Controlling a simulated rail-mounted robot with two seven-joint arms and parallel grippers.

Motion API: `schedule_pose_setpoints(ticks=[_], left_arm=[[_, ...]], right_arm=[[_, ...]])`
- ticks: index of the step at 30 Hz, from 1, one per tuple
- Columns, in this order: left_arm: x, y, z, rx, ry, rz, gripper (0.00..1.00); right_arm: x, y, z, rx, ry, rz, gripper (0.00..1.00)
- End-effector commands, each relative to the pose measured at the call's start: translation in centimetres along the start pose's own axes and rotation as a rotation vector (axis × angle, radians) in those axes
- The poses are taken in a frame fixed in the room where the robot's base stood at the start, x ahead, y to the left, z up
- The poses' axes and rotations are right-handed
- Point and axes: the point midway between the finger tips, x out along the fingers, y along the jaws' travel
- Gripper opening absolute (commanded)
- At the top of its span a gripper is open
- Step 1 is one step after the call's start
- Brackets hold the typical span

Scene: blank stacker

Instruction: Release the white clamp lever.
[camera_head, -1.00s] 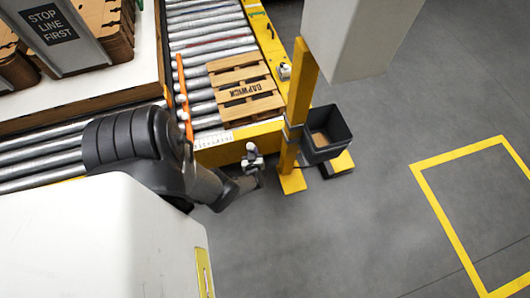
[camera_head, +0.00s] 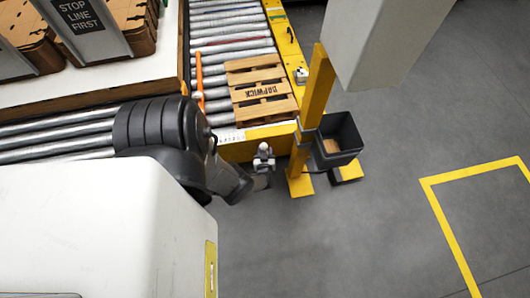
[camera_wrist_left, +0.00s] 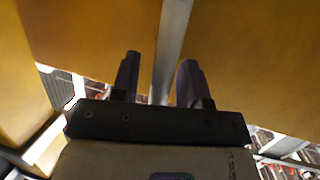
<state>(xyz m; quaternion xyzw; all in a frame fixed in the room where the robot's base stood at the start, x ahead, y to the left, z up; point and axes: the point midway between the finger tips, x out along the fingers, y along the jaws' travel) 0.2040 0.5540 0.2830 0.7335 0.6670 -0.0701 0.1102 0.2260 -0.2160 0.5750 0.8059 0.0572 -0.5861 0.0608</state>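A small white-topped fitting (camera_head: 264,148), apparently the white clamp lever, shows at the near yellow end of the roller conveyor in the head view. My left gripper (camera_wrist_left: 157,72) is close to it at the end of my dark arm; the hand partly hides this area. In the left wrist view the two dark fingers stand apart, with a pale metal bar (camera_wrist_left: 172,40) running down between them. Gaps show beside the bar, so the fingers do not look closed on it. I cannot tell whether this bar is the lever. My right gripper is not in view.
A wooden pallet (camera_head: 262,90) lies on the rollers (camera_head: 228,27). A yellow post (camera_head: 318,85) with a dark bin (camera_head: 345,135) stands right of the hand. An orange bar (camera_head: 200,82) crosses beside the pallet. Grey floor (camera_head: 400,220) is clear at right.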

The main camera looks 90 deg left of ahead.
Motion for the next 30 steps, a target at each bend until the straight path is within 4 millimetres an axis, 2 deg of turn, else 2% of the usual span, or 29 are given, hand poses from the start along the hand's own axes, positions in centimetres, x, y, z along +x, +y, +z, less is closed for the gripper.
schedule_pose_setpoints(ticks=[11, 14, 21, 30], left_arm=[[-0.6, 0.0, -0.1, -0.002, -0.001, -0.001, 0.45], [-2.0, 0.0, -0.2, -0.002, -0.004, -0.001, 0.45], [-6.7, 0.0, -0.3, -0.003, -0.003, 0.0, 0.45], [-11.7, 0.0, -0.2, -0.002, -0.002, 0.0, 0.45]], right_arm=[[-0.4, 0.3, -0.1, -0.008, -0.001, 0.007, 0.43], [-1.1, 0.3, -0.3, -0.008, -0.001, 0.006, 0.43], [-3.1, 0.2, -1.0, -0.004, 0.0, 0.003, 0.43], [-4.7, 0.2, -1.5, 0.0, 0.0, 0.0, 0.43]])
